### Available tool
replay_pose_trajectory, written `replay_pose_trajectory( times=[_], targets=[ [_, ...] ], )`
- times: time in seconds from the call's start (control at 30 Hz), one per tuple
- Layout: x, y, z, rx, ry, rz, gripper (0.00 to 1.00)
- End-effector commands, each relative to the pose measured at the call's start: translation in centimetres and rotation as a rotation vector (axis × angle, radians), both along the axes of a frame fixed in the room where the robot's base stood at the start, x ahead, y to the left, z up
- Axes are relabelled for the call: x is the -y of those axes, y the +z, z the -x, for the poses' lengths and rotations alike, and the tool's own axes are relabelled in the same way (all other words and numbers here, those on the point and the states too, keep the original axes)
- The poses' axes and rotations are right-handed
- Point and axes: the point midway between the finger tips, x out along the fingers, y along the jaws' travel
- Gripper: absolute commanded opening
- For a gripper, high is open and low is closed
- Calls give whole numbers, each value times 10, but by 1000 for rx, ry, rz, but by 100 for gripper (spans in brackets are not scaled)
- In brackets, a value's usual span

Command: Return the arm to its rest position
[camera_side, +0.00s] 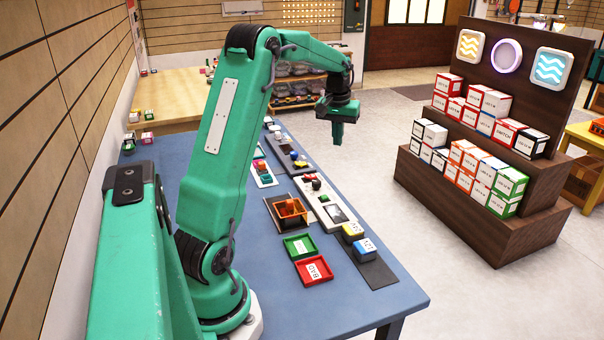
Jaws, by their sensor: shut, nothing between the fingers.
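My gripper (337,135) hangs at the end of my raised green arm, pointing down in the air near the right edge of the blue table (380,310). Its fingers are together, with nothing visible between them. It is apart from everything on the table. My upper arm leans up and to the right from the base, and the forearm bends over to the right and down.
On the table are a green tray (300,247), a red tray (314,271), an orange bin (291,211), a yellow-topped box (352,232), a blue-topped box (364,250) and several small parts on boards. A dark display stand (480,215) with several boxes stands right, across open floor. The table's front right corner is clear.

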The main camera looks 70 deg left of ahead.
Motion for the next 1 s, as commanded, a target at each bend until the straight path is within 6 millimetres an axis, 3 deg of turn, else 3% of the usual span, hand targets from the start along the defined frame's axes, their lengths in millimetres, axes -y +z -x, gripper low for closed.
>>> replay_pose_trajectory(
  times=[0.2, 0.5, 1.0],
  targets=[
    [64, 37, 3, 46, -120, -37, 0],
    [144, 69, 26, 108, -279, -78, 0],
    [253, 87, 95, 226, -543, -136, 0]
  ],
)
